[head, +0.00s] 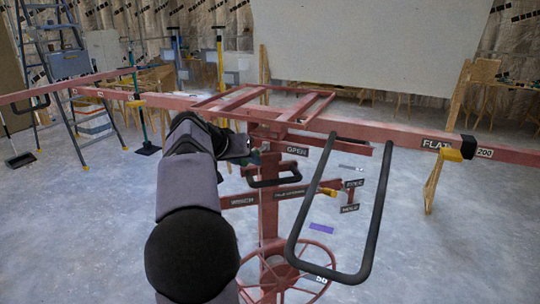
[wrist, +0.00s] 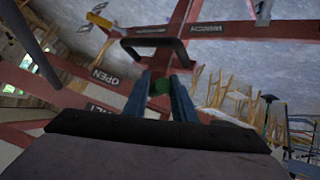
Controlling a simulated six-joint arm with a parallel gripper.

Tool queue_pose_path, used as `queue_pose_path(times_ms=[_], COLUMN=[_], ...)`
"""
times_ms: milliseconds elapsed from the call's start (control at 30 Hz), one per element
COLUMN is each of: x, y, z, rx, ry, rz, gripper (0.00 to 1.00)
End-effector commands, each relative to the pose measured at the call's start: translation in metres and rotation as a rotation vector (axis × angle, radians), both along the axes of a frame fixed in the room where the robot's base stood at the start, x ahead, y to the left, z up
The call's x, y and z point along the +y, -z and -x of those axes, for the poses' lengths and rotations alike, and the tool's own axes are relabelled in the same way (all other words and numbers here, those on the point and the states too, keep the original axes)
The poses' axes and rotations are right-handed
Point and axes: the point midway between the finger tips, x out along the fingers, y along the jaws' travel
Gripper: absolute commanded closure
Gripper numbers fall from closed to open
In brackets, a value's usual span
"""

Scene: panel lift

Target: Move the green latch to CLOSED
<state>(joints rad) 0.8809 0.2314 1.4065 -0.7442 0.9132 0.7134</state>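The green latch (wrist: 160,86) shows in the wrist view between the two blue-grey fingers of my gripper (wrist: 161,80). The fingers stand on either side of it, and I see no clear gap between them and it. In the head view my gripper (head: 251,155) is at the red lifter's centre post, left of the OPEN label (head: 297,151). The latch is mostly hidden there. The OPEN label also shows in the wrist view (wrist: 104,77), left of the latch. I can read no CLOSED label in either view.
A black handle (head: 274,176) is just below my gripper, and a large black loop handle (head: 372,215) stands to the right. The long red crossbar (head: 385,132) runs behind. A red handwheel (head: 285,275) is low down. A ladder (head: 62,85) stands at the left.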

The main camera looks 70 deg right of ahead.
Motion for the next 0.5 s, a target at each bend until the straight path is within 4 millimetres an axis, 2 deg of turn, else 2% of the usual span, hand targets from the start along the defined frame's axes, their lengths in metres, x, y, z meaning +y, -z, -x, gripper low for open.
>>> queue_pose_path(times_ms=[500], x=[-0.001], y=[-0.002], z=[-0.015], rx=[-0.001], ry=[-0.003], rz=[0.003], gripper=[0.78])
